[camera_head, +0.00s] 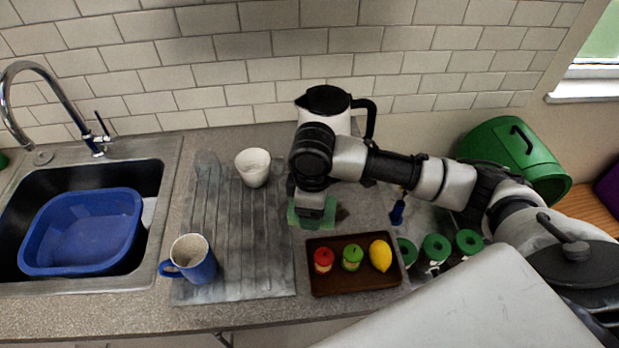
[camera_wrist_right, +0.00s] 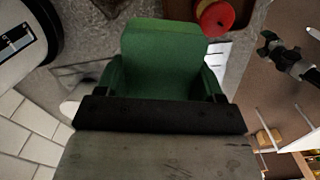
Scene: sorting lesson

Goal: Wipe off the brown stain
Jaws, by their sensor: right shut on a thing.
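My right gripper (camera_head: 313,203) is shut on a green sponge (camera_head: 298,218), pointing down at the counter just right of the grooved drainboard. The sponge also fills the middle of the right wrist view (camera_wrist_right: 162,45). I cannot tell whether the sponge touches the counter. My left gripper is not in view.
A brown tray (camera_head: 322,285) with red, green and yellow items stands in front of the sponge. A kettle (camera_head: 322,101) is behind it. A white cup (camera_head: 253,167) and a blue mug (camera_head: 196,262) stand on the drainboard (camera_head: 245,270). Green-topped jars (camera_head: 435,247) are right of the tray.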

